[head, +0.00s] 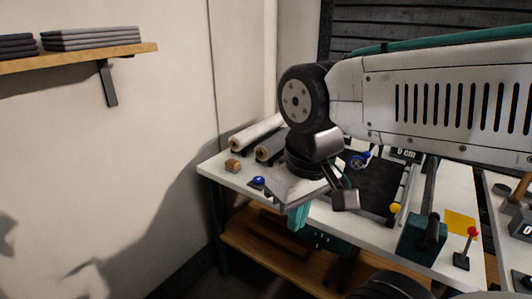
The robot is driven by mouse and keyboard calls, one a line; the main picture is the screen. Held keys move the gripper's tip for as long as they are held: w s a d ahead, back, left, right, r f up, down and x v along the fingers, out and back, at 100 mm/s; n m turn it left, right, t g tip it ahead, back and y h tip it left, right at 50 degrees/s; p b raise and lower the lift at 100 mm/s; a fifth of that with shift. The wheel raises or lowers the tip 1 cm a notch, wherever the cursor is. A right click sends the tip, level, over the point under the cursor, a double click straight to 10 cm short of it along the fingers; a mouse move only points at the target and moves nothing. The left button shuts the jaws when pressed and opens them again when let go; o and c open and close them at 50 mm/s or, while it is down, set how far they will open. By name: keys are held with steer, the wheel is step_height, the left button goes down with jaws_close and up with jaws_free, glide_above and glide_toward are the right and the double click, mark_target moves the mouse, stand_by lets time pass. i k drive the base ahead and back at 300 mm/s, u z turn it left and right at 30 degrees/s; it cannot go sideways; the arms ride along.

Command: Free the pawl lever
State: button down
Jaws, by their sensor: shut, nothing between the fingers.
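My gripper (299,218) hangs in front of the workbench's front edge, its teal fingertips pointing down, shut and empty. I cannot tell for certain which part is the pawl lever. A lever with a yellow knob (395,208) stands on the bench beside a dark panel, right of my gripper and apart from it. A lever with a red ball (473,232) stands on a small dark base farther right. A blue part (360,160) shows at the back of the dark panel. My arm and wrist hide part of the bench behind them.
A lower wooden shelf (255,238) lies beneath. A wall shelf (80,58) holds folded grey stacks.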

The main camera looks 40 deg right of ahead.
mark_target(472, 232)
steer(key=z, duration=1.65)
steer(key=k, duration=0.8)
steer(key=z, duration=0.7)
steer(key=i, duration=1)
